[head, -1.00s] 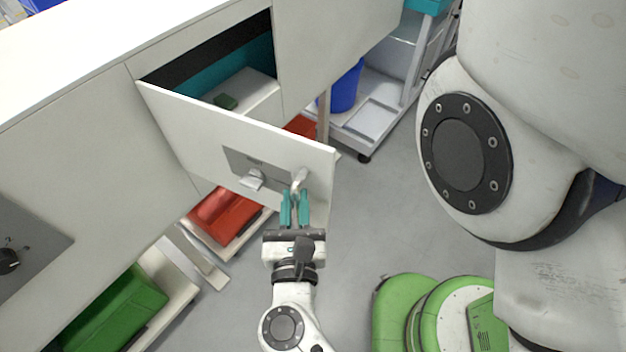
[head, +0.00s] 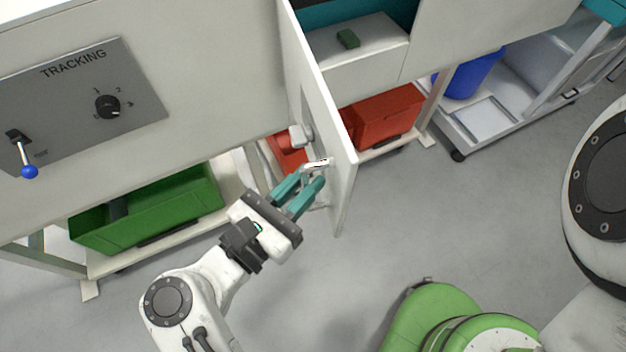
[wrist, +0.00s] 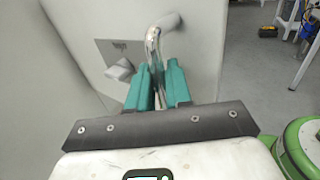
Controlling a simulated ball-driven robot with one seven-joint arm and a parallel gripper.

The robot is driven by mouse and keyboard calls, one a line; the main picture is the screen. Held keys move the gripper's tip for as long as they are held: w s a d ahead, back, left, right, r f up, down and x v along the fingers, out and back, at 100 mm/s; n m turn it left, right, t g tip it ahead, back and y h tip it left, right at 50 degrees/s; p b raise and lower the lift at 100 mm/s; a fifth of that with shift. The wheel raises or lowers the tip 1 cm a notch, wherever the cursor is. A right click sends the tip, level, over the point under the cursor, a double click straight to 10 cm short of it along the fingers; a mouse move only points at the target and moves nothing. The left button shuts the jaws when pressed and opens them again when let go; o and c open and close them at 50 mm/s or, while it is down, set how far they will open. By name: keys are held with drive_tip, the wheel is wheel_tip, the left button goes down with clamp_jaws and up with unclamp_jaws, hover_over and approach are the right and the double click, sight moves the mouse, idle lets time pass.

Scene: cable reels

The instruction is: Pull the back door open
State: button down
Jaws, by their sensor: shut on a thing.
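The white door (head: 318,105) stands swung well out from the cabinet front, seen nearly edge-on in the head view. In the wrist view its face (wrist: 105,25) fills the upper middle. The door's metal handle (head: 318,164) shows near its free edge, and in the wrist view the handle (wrist: 153,45) runs down between the fingers. My gripper (head: 305,184), with teal fingers, is shut on the handle; the gripper also shows in the wrist view (wrist: 158,85). A latch knob (head: 300,136) sits on the door beside the handle.
A panel marked TRACKING (head: 85,95) is on the cabinet left of the door. Below are a green bin (head: 150,210) and a red bin (head: 385,115). A white cart (head: 500,110) with a blue bin (head: 468,75) stands right. Grey floor (head: 400,220) is open before the door.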

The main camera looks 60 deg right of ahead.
drive_tip(key=shift+w+d, duration=0.1)
drive_tip(key=c, duration=1.2)
unclamp_jaws()
drive_tip(key=shift+d, duration=0.2)
drive_tip(key=shift+a, duration=0.1)
drive_tip(key=shift+a, duration=0.1)
drive_tip(key=shift+w+a+b, duration=0.25)
drive_tip(key=shift+a+b, duration=0.2)
drive_tip(key=shift+a, duration=1.3)
drive_tip(key=shift+w+a+b, duration=0.2)
drive_tip(key=shift+a+b, duration=0.2)
drive_tip(key=shift+a, duration=1.35)
drive_tip(key=shift+w+a+b, duration=0.25)
drive_tip(key=shift+a+b, duration=0.2)
drive_tip(key=shift+a, duration=1.3)
